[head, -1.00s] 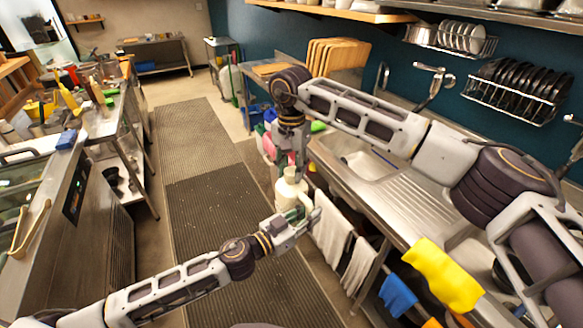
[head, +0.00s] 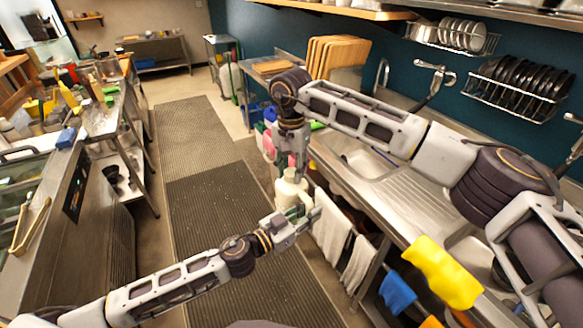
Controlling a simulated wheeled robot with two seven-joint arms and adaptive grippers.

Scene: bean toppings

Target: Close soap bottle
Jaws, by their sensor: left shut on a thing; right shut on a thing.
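A pale cream soap bottle (head: 287,191) is held upright in the air in front of the sink counter. My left gripper (head: 302,213) reaches in from the lower left and is shut on the bottle's body. My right gripper (head: 290,165) comes down from above and is shut on the top of the bottle, at its cap. The gripper fingers hide most of the cap, so I cannot tell how it sits on the neck.
A cluttered steel counter (head: 110,125) stands at the left. Dark floor mats (head: 225,200) lie clear between them.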

